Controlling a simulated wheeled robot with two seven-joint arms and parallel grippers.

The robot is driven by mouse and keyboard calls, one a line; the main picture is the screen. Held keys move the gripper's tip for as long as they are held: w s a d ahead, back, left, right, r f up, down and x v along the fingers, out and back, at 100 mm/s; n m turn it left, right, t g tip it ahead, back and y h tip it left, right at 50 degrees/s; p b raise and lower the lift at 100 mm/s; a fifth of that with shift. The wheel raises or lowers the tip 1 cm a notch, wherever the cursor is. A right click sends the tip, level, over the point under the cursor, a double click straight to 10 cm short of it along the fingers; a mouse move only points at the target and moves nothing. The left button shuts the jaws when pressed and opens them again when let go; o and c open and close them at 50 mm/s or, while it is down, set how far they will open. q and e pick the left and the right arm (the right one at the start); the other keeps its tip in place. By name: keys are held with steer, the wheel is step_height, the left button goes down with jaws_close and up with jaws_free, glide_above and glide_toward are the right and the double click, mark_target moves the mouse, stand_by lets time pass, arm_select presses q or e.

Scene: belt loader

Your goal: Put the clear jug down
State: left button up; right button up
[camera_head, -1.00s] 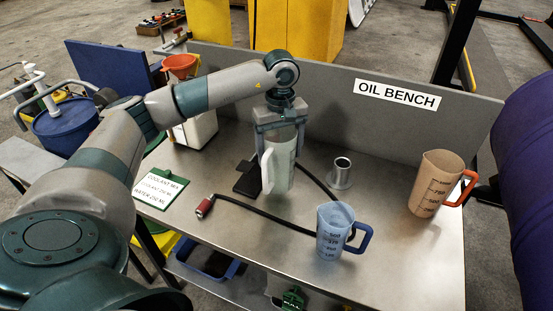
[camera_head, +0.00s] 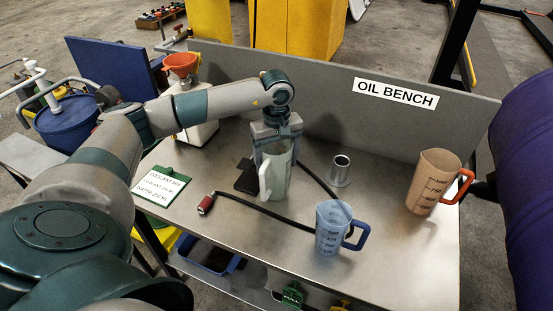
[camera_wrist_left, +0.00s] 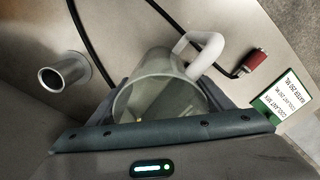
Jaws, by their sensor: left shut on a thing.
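The clear jug (camera_head: 276,180) is pale and greenish, with a white handle on its left. It stands upright over the middle of the bench (camera_head: 240,225), at or very near the surface. I cannot tell whether its base touches. My left gripper (camera_head: 277,150) comes from above and is shut on the jug, one finger on each side near the rim. In the left wrist view, the jug's open mouth (camera_wrist_left: 155,100) lies between the fingers and its white handle points up and right. My right gripper is not in view.
A blue-handled jug (camera_head: 331,235) stands front right of the clear jug; an orange-handled jug (camera_head: 428,185) is farther right. A metal cup (camera_head: 341,170), a black hose (camera_head: 265,209) with a red end and a green-edged card (camera_head: 162,187) are nearby. A grey panel closes the back.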

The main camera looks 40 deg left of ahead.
arm_select(q)
steer(key=shift+f, duration=0.15)
steer(key=o, duration=1.1)
steer(key=shift+r, duration=0.25)
